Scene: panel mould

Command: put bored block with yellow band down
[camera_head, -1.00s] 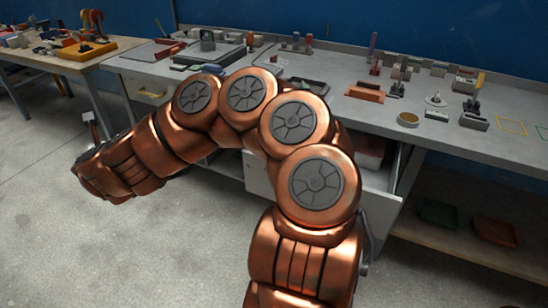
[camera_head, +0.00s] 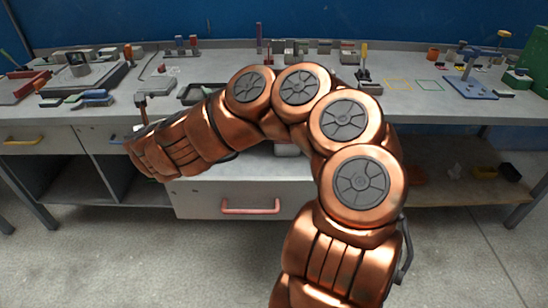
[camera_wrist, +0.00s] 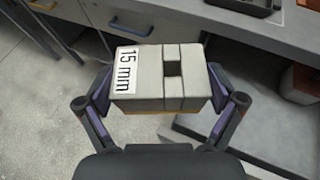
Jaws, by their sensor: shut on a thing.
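The bored block with a yellow band (camera_wrist: 150,80) is in my gripper (camera_wrist: 166,92) in the wrist view. It is a grey block with a square hole in its top and a white label reading "15 mm". A thin yellow strip shows along its lower near edge. Both fingers press on its left and right sides, and it is held above the floor in front of the workbench. In the head view my arm reaches left, and the gripper and block cannot be made out clearly at its end.
The grey workbench (camera_head: 420,103) runs across the head view with tools and blocks along its back. A drawer with a red handle (camera_head: 250,207) is below it. Yellow and green outlined squares (camera_head: 428,85) mark bare bench at the right. A blue plate (camera_head: 470,88) stands further right.

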